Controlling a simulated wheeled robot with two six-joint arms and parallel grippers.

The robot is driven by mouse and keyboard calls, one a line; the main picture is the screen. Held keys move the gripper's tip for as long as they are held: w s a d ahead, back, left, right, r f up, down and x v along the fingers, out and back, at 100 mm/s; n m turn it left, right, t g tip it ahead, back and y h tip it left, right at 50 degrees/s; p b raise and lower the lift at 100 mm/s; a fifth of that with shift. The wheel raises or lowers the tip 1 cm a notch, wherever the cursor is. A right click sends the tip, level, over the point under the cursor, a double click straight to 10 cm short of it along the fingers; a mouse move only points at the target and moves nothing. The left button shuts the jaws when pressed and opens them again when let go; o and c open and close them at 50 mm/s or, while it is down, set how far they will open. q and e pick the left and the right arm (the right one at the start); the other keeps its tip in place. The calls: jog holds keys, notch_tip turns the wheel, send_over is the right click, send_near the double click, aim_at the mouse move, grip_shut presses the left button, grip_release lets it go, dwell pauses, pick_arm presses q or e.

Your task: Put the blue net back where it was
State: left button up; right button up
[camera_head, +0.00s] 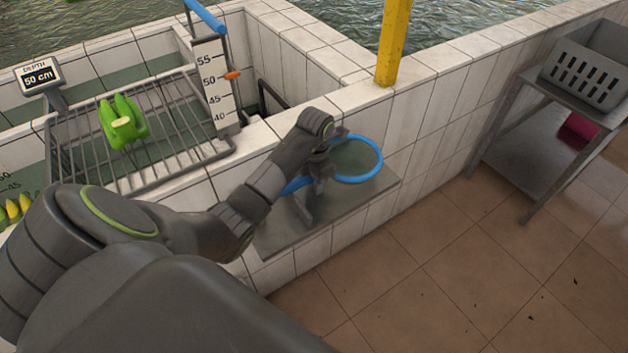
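The blue net (380,150) shows as a blue hoop with dark mesh, at the grey metal shelf (375,193) on the tiled wall. My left arm comes in from the left, and its gripper (312,206) points down over the shelf at the hoop's near left side. The gripper and wrist hide part of the hoop, and the net's handle is not clearly visible. I cannot tell whether the fingers are closed on the net or only beside it. My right gripper is not in view.
A yellow post (393,42) stands on the wall. A side table (520,160) carries a grey crate (585,75).

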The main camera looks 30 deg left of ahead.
pick_arm(q)
jog(key=o, duration=0.4)
jog(key=shift+c, duration=0.2)
jog(key=shift+r, duration=0.25)
jog(key=shift+w+r, duration=0.1)
jog(key=shift+r, duration=0.25)
notch_tip(320, 180, up, 4)
jog(key=shift+f+b, duration=0.2)
jog(key=shift+b, duration=0.15)
notch_tip(320, 180, up, 6)
jog(key=p, duration=0.5)
jog(key=shift+f, duration=0.1)
jog(key=shift+r+p, duration=0.9)
jog(key=shift+p, duration=0.3)
